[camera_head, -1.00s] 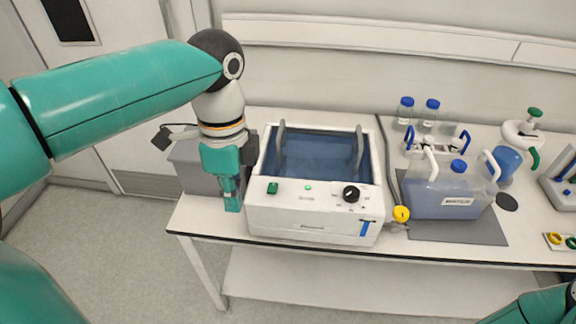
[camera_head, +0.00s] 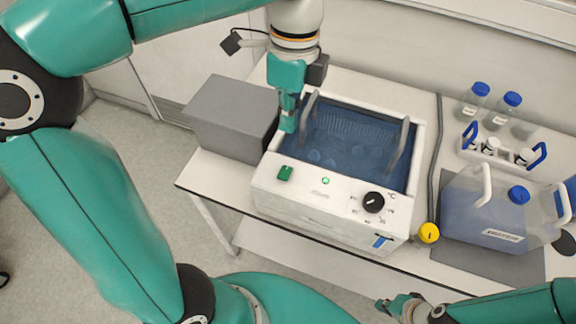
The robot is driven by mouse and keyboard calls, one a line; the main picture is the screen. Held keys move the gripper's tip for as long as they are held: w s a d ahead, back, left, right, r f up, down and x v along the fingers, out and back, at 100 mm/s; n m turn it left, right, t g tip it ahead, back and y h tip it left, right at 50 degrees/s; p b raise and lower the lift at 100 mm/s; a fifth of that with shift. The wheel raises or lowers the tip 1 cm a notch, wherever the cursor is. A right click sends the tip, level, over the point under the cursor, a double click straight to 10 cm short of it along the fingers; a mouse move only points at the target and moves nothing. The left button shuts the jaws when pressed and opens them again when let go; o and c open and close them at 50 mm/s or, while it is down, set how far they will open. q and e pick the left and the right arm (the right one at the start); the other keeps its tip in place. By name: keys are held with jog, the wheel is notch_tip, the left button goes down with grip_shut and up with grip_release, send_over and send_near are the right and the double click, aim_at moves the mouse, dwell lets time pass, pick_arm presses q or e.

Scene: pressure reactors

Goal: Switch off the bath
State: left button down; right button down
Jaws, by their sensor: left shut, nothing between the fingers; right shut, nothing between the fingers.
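The bath (camera_head: 320,212) is a white box with an open basin of blue liquid and two grey handles, standing near the table's front edge. Its front panel carries a green rocker switch (camera_head: 285,173) at the left, a lit green lamp (camera_head: 325,181) and a black dial (camera_head: 373,202). My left gripper (camera_head: 288,122) is shut and empty, pointing down at the bath's left rim, behind the green switch and apart from it. Whether it touches the rim I cannot tell. My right gripper (camera_head: 392,305) is shut and empty, low in the picture, in front of the table.
A grey box (camera_head: 232,118) stands left of the bath. At the right are a yellow tap (camera_head: 428,233), a water container (camera_head: 494,215) on a dark mat, a bottle rack (camera_head: 500,153) and blue-capped bottles (camera_head: 507,110). The floor at the left is clear.

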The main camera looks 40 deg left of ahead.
aim_at(285, 179)
pick_arm(q)
jog(key=f, duration=0.4)
jog(key=s+f, duration=0.1)
jog(key=f, duration=0.4)
jog(key=s+f, duration=0.1)
jog(key=f, duration=0.4)
jog(key=shift+d, duration=0.25)
jog(key=shift+w, duration=0.1)
jog(key=shift+f+t+b, duration=0.4)
jog(key=shift+f+b, duration=0.15)
jog(key=shift+b, duration=0.6)
jog(key=shift+s+r+p, duration=0.2)
jog(key=shift+r+p, duration=0.15)
jog(key=shift+w, duration=0.1)
jog(key=shift+w+a+r+p, duration=0.15)
jog(key=shift+w+r+p, duration=0.15)
jog(key=shift+w+p, duration=0.3)
jog(key=shift+w, duration=0.1)
